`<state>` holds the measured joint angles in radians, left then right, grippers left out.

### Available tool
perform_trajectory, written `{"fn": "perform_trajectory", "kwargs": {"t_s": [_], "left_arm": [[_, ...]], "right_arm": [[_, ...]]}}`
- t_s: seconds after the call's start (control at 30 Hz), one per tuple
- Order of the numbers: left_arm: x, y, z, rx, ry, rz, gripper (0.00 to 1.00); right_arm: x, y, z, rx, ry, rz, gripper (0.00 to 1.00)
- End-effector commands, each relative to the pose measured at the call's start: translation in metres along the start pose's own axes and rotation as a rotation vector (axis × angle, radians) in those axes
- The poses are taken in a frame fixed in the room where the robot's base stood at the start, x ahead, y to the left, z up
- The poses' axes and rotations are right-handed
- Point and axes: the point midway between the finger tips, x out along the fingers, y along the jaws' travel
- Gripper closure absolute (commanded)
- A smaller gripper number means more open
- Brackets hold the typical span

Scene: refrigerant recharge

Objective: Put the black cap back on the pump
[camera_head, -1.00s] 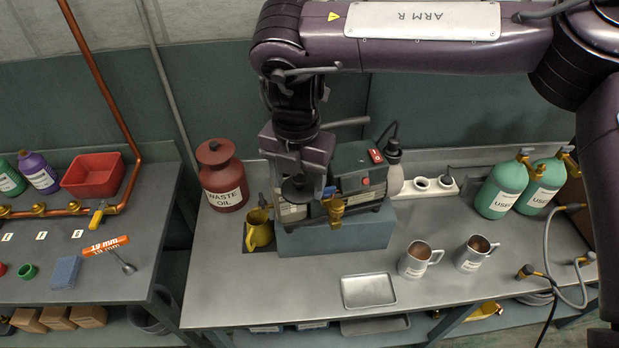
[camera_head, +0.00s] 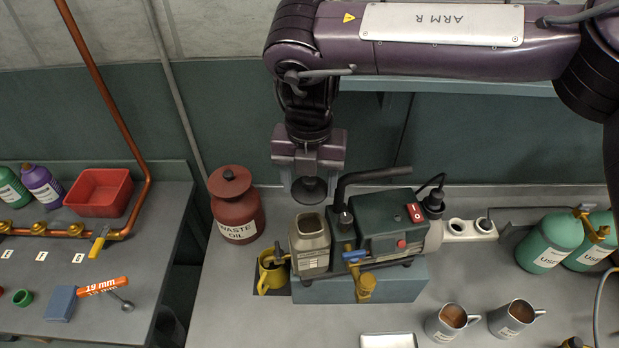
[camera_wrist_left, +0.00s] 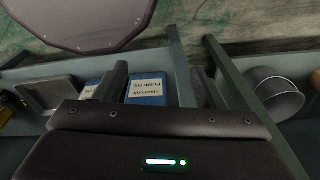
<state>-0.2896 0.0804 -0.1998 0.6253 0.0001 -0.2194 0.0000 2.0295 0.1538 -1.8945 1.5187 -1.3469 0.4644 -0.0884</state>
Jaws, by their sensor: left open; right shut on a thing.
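My right gripper (camera_head: 309,172) is shut on the round black cap (camera_head: 309,190). It holds the cap in the air, above and behind the left end of the pump, apart from it. The pump (camera_head: 385,232) is dark green with a red switch, a black handle, and brass and blue fittings at its front. A grey, labelled container (camera_head: 311,243) with an open top stands against the pump's left end. My left gripper (camera_wrist_left: 160,85) is open and empty in the left wrist view; the head view does not show it.
The pump rests on a blue-grey block (camera_head: 345,290). A red waste oil can (camera_head: 237,207) and yellow jug (camera_head: 272,273) stand to its left, metal mugs (camera_head: 452,321) at front right and green cylinders (camera_head: 549,243) at far right. Blue oil containers (camera_wrist_left: 147,89) lie beyond my left fingers.

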Motion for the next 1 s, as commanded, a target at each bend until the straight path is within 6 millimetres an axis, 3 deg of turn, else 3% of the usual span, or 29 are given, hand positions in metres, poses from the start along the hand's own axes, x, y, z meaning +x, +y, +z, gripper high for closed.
{"fn": "perform_trajectory", "kwargs": {"t_s": [0.4, 0.77, 1.0], "left_arm": [[0.025, 0.005, 0.029, 0.000, -0.038, 0.006, 0.36], [0.050, 0.002, 0.006, 0.000, -0.001, 0.002, 0.36], [0.056, 0.003, 0.012, 0.000, -0.008, 0.003, 0.36]], "right_arm": [[0.034, 0.000, -0.001, -0.001, 0.000, -0.002, 0.62], [0.069, 0.000, -0.001, 0.000, 0.002, -0.001, 0.62], [0.078, 0.000, 0.000, 0.000, 0.000, 0.000, 0.62]]}}
